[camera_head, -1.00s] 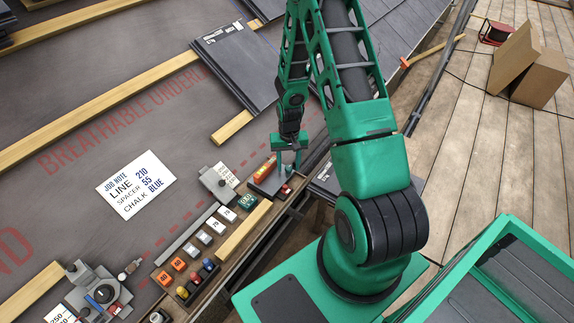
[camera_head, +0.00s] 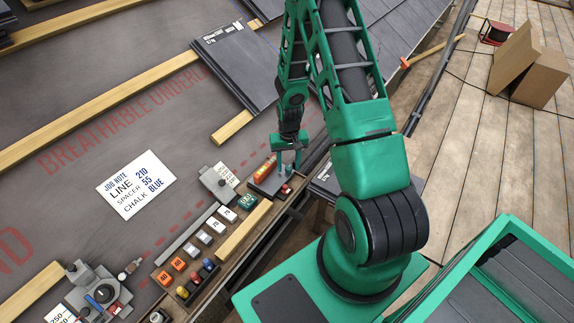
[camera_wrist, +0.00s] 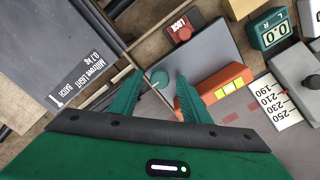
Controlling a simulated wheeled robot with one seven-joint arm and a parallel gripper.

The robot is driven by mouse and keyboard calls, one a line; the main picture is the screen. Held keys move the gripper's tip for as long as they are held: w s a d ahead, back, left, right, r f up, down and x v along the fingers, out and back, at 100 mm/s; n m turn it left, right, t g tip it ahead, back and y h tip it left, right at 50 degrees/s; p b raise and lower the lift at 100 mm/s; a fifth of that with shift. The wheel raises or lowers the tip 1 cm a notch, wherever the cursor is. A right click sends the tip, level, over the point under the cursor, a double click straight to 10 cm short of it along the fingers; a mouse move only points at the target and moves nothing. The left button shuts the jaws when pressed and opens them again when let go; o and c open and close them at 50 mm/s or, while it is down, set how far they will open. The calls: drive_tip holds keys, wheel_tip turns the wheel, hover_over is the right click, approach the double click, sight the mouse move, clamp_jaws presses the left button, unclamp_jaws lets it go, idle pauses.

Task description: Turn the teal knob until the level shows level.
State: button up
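The teal knob (camera_wrist: 160,78) is a small round cap on a grey plate (camera_wrist: 207,52) in the wrist view. My gripper (camera_wrist: 158,74) has one finger on each side of the knob, with gaps showing between fingers and knob. In the head view my gripper (camera_head: 288,160) points down over the plate, hiding the knob. An orange level (camera_wrist: 226,84) with a yellow-green vial lies beside the right finger; it also shows in the head view (camera_head: 264,168). The bubble's exact position is too small to tell. A teal readout (camera_wrist: 272,32) appears to show 0.0.
A red LOCK button (camera_wrist: 184,32) sits near the plate. A grey block with a number scale (camera_head: 216,183), a tray with coloured knobs (camera_head: 194,285) and a slate stack (camera_head: 238,65) are near. A job note (camera_head: 136,184) lies on the underlay.

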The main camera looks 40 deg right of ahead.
sight(289, 167)
drive_tip(key=shift+r, duration=0.1)
wheel_tip(289, 167, up, 10)
drive_tip(key=shift+r, duration=0.25)
idle(0.4)
idle(0.5)
drive_tip(key=s+d+r, duration=0.1)
drive_tip(key=s+r, duration=0.5)
drive_tip(key=r, duration=0.3)
drive_tip(key=s+r, duration=0.6)
drive_tip(key=r, duration=0.3)
drive_tip(key=s+a+r, duration=0.2)
drive_tip(key=s+r, duration=0.2)
drive_tip(key=s, duration=0.4)
drive_tip(key=s+a+r+m, duration=0.1)
drive_tip(key=s+r, duration=0.3)
drive_tip(key=s, duration=0.5)
drive_tip(key=shift+a+r, duration=0.25)
drive_tip(key=shift+a, duration=0.1)
